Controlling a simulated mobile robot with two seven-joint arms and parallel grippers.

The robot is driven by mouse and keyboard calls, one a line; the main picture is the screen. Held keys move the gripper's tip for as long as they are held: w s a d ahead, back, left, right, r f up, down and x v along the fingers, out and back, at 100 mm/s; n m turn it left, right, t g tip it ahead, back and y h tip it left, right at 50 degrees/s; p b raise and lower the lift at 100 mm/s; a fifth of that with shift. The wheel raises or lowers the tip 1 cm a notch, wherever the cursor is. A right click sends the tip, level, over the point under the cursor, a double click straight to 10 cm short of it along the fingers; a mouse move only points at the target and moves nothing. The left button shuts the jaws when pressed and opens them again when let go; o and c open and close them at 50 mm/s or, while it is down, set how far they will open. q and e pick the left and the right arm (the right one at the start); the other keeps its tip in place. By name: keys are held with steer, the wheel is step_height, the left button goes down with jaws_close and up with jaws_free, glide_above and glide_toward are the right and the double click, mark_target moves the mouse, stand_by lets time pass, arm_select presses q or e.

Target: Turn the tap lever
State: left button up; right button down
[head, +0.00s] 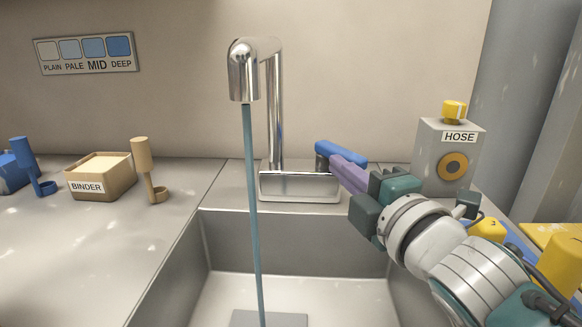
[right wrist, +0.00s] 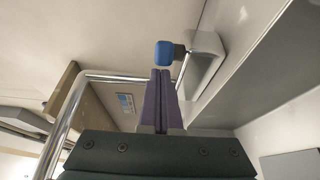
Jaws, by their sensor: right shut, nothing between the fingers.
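The chrome tap (head: 275,110) stands at the back of the sink, and a thin blue-green stream (head: 251,200) runs from its spout. Its blue lever (head: 335,149) sticks out to the right of the tap's base. My right gripper (head: 335,160) reaches in from the right, its purple fingers shut and empty. The fingertips are right at the lever, in front of and just below it in the head view. In the right wrist view the lever's blue end (right wrist: 163,53) is just beyond the fingertips (right wrist: 160,72). I cannot tell whether they touch. My left gripper is out of view.
The sink basin (head: 225,240) lies below the tap. A grey HOSE box (head: 432,160) with a yellow knob stands to the right. A BINDER box (head: 110,185), a tan scoop (head: 143,155) and a blue scoop (head: 25,150) are on the left counter. A colour chart (head: 85,67) hangs on the wall.

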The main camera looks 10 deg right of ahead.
steer(key=shift+w+d+n+g+y, duration=0.15)
steer(key=shift+d+n+y, duration=0.3)
steer(key=shift+d+y, duration=0.15)
steer(key=shift+w+d+n+g+y, duration=0.15)
steer(key=shift+d+n+y, duration=0.3)
steer(key=shift+y, duration=0.25)
